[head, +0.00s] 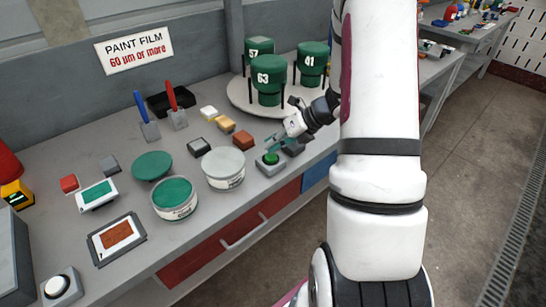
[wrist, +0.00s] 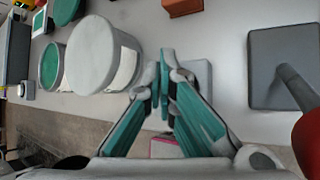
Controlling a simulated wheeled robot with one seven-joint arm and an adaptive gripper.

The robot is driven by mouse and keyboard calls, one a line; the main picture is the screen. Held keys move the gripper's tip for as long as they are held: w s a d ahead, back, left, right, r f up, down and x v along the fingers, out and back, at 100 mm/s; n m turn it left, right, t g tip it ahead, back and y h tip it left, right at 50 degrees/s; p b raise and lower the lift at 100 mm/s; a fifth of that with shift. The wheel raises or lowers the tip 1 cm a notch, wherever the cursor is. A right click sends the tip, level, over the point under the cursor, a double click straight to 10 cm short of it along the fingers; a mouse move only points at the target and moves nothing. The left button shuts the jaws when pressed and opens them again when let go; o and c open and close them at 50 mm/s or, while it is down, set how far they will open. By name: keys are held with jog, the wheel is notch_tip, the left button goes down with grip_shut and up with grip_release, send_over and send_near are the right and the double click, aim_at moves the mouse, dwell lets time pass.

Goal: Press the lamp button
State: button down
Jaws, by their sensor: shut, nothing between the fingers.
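A green round button (head: 271,159) sits on a small grey base near the table's front edge in the head view. A white round button (head: 57,286) sits on another grey base at the lower left; no label shows which one belongs to the lamp. My gripper (head: 273,146) is shut and empty, its teal fingertips just above and behind the green button in the picture; contact cannot be told. In the wrist view my gripper (wrist: 161,72) has its fingertips together. A pale grey base (wrist: 201,72) shows partly behind them, and the green button is hidden there.
A grey-lidded can (head: 223,168) and an open green-paint can (head: 174,198) stand left of my gripper. A dark box with a lever (wrist: 268,82) lies close on the right in the wrist view. A turntable (head: 236,97) with green cans stands behind.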

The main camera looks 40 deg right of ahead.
aim_at(272, 155)
jog(key=shift+r, duration=0.3)
notch_tip(272, 155, up, 6)
jog(key=p, duration=0.4)
dwell(0.3)
dwell(0.5)
